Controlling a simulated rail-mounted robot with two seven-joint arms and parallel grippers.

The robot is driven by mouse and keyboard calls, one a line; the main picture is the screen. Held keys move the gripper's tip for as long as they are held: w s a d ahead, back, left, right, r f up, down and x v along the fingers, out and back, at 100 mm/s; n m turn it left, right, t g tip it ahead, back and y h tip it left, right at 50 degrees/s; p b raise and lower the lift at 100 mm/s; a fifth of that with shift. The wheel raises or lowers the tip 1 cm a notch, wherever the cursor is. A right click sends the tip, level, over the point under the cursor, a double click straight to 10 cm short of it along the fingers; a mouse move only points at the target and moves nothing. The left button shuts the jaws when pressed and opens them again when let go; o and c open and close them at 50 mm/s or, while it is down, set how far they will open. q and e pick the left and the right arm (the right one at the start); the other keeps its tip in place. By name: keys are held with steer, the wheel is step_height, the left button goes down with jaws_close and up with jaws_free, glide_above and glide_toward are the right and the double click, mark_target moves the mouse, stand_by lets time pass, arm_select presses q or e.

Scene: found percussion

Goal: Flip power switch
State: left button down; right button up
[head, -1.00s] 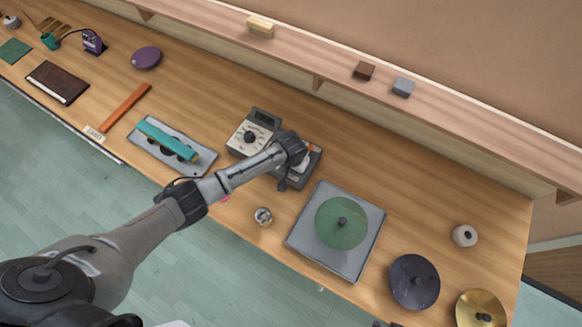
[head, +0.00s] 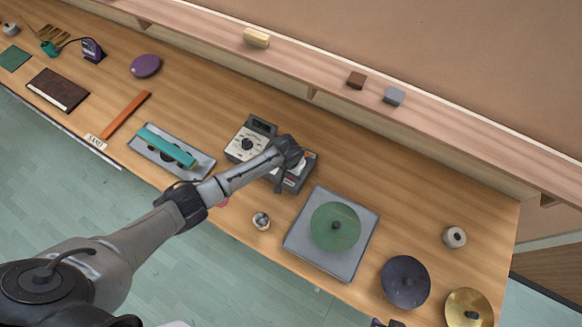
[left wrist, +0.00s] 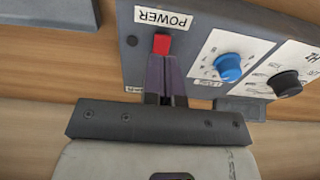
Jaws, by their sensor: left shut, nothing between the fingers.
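The red power switch (left wrist: 162,44) sits on a grey panel under a label reading POWER, upside down in the left wrist view. My left gripper (left wrist: 165,62) is shut and empty. Its dark fingertips are right at the near edge of the switch; I cannot tell whether they touch it. In the head view my left gripper (head: 297,163) is over the right part of the grey device (head: 246,143), and my wrist hides much of that part, including most of the switch area. A small dark piece at the bottom edge may be my right gripper (head: 380,322), mostly cut off.
A blue knob (left wrist: 228,67) and a black knob (left wrist: 286,84) are right of the switch. On the bench, a grey plate (head: 300,247) with a green disc lies to the right, and a grey tray (head: 200,171) with a teal bar to the left. A shelf (head: 440,113) runs behind.

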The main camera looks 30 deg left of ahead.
mark_target(289, 179)
arm_select(q)
steer(key=shift+s+r+p, duration=0.15)
steer(key=shift+r+p, duration=0.2)
steer(key=shift+r, duration=0.2)
steer(key=shift+s+r+p, duration=0.15)
steer(key=shift+r+p, duration=0.15)
steer(key=shift+r, duration=0.25)
step_height(289, 179, up, 10)
steer(key=b, duration=0.1)
steer(key=shift+s+f, duration=0.25)
steer(key=shift+s, duration=0.05)
arm_select(e)
steer(key=shift+s+r, duration=0.1)
steer(key=shift+r, duration=0.5)
